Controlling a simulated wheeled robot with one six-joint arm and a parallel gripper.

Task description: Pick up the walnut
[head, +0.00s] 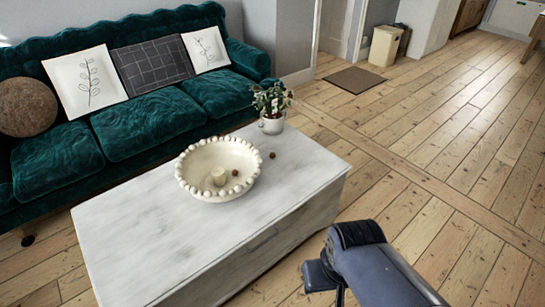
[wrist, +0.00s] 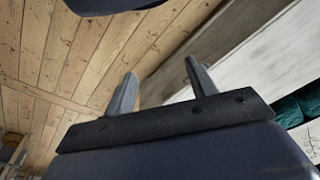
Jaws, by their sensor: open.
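Two small brown round things look like walnuts. One walnut (head: 272,155) lies on the white table (head: 130,245), right of the bowl and near the potted plant. The other (head: 235,173) is inside the white bowl (head: 186,186) with the beaded rim, beside a pale candle (head: 218,177). They are too small to tell apart surely. In the wrist view my gripper (wrist: 160,85) is open and empty, its two fingers apart over floorboards and the side of the table. No walnut shows in that view. In the head view my arm is in front of the table's right end, and its fingers are hidden.
A potted plant (head: 272,105) stands at the table's back right. A green sofa (head: 150,125) with cushions runs behind the table. A small mat (head: 357,80) and a bin (head: 384,46) are at the back. The floorboards (head: 450,160) on the right are clear.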

